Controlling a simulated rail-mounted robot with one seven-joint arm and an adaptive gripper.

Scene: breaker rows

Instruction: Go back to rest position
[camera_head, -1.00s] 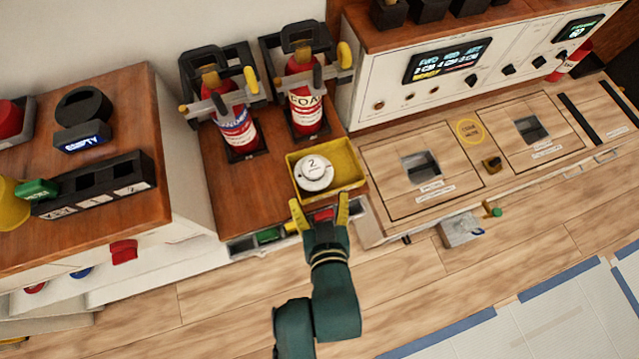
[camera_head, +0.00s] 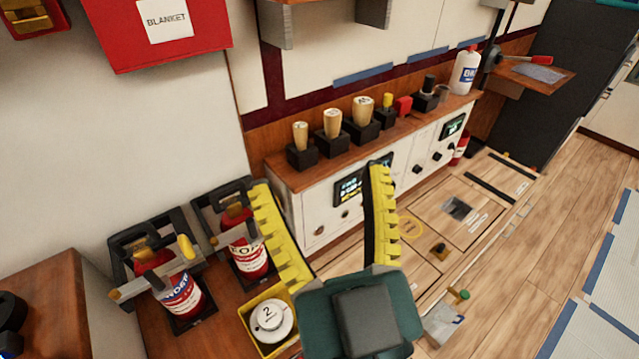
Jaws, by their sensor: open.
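My gripper (camera_head: 318,212) is raised in front of the white control panel, with its two yellow fingers spread apart and pointing up in the picture. Nothing is between the fingers. A yellow tray (camera_head: 252,309) on the wooden counter holds a white round piece marked 2 (camera_head: 269,315), just left of the gripper's palm. The gripper is apart from that piece and hides part of the tray's surroundings and of the panel.
A red blanket box (camera_head: 158,35) hangs upper left.

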